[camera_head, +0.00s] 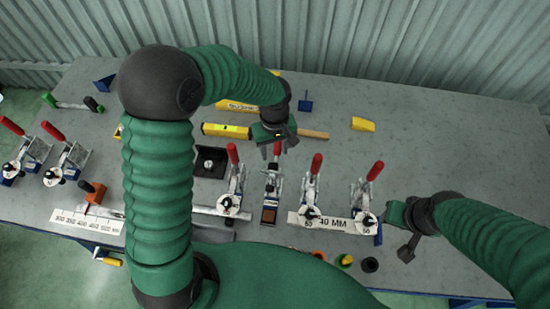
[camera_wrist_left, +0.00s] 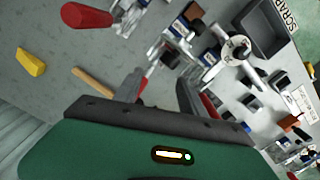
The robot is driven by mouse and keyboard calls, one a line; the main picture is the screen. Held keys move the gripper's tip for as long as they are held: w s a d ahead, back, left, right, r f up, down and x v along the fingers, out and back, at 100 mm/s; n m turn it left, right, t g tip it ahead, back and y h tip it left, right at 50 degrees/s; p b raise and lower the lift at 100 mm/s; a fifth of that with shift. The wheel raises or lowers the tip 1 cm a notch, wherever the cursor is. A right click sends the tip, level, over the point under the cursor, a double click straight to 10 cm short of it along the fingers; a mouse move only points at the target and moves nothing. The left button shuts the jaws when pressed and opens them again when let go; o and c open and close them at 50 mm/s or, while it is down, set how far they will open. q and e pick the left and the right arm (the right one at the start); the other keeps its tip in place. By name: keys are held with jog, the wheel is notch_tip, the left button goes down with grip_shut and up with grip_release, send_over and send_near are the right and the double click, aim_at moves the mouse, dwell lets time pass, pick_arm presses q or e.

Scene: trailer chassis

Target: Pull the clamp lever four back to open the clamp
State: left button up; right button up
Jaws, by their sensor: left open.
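Several toggle clamps with red levers stand on the grey table. My left gripper (camera_head: 278,150) is open above the clamp (camera_head: 271,185) that is fourth from the left in the head view. In the left wrist view, the gripper (camera_wrist_left: 158,90) has its fingers apart, with a thin red lever part (camera_wrist_left: 144,85) showing between them. Whether they touch it I cannot tell. In the head view, the gripper hides most of this lever. Neighbouring red levers stand close on the left (camera_head: 233,153) and right (camera_head: 316,163). My right gripper (camera_head: 402,232) is beside the rightmost clamp (camera_head: 362,200); its jaw opening is unclear.
A yellow-headed hammer (camera_head: 226,130) lies behind the clamps, and a yellow wedge (camera_head: 362,124) lies at back right. A dark tray (camera_head: 210,162) is left of the middle clamps. Two more clamps (camera_head: 65,160) stand at far left. The back right table is mostly clear.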

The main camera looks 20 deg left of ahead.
pick_arm(q)
notch_tip(320, 180, up, 11)
jog(key=shift+s+b, duration=0.15)
jog(key=shift+b, duration=0.25)
jog(key=shift+a+r, duration=0.1)
jog(key=s+a+f+m+t+b, duration=0.2)
jog(key=s+a+f+m+b, duration=0.1)
jog(key=s+f+m, duration=0.4)
jog(key=s+a+f, duration=0.1)
jog(key=s+f, duration=0.2)
jog(key=s, duration=0.1)
jog(key=shift+s+f+m+t, duration=0.25)
jog(key=shift+f+m+t, duration=0.05)
jog(key=shift+s+d, duration=0.1)
jog(key=shift+s, duration=0.05)
